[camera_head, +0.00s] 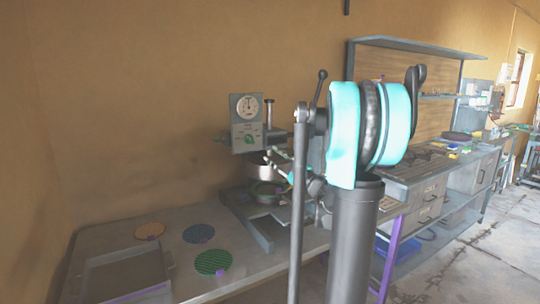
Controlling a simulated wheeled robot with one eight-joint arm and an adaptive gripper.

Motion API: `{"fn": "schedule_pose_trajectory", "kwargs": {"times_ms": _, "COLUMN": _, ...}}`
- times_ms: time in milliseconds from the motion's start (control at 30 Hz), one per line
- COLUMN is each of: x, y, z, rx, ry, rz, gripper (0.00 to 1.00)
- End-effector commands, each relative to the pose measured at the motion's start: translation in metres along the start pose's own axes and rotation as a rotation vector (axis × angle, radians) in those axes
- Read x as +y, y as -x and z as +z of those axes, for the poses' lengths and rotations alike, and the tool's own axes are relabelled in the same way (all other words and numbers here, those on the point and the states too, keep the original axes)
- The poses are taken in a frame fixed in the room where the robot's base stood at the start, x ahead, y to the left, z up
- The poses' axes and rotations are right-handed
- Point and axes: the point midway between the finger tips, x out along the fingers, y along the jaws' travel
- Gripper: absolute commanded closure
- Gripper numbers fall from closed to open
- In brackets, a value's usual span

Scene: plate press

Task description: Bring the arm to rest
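My arm fills the middle of the view, with large cyan and dark joint parts above a thick dark cylinder. I cannot make out my gripper's fingers. The plate press (244,137) stands behind and left of my arm, with a round gauge on its head. A round metal part (262,170) sits below the head. My arm hides the press's right side. On the bench (190,232) lie an orange disc (150,230), a blue disc (198,233) and a green disc (212,262), apart from each other.
A shallow grey tray (166,258) is at the bench's front left. To the right, a workbench with drawers (428,197) and a tall back panel (438,70) holds small coloured items. Open floor (470,260) lies at the lower right.

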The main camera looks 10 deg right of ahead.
Motion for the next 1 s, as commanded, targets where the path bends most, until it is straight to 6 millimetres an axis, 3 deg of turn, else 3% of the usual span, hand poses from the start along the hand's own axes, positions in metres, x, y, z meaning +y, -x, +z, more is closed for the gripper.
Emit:
{"fn": "schedule_pose_trajectory", "kwargs": {"times_ms": 367, "x": 0.003, "y": 0.001, "z": 0.000, "rx": -0.014, "ry": -0.002, "rz": 0.024, "gripper": 0.68}}
{"fn": "schedule_pose_trajectory", "kwargs": {"times_ms": 567, "x": 0.026, "y": 0.012, "z": 0.006, "rx": -0.150, "ry": -0.045, "rz": 0.227, "gripper": 0.68}}
{"fn": "schedule_pose_trajectory", "kwargs": {"times_ms": 767, "x": 0.030, "y": 0.059, "z": 0.037, "rx": -0.423, "ry": -0.168, "rz": 0.452, "gripper": 0.68}}
{"fn": "schedule_pose_trajectory", "kwargs": {"times_ms": 867, "x": 0.013, "y": 0.091, "z": 0.057, "rx": -0.583, "ry": -0.250, "rz": 0.514, "gripper": 0.68}}
{"fn": "schedule_pose_trajectory", "kwargs": {"times_ms": 1000, "x": -0.034, "y": 0.142, "z": 0.083, "rx": -0.825, "ry": -0.384, "rz": 0.538, "gripper": 0.68}}
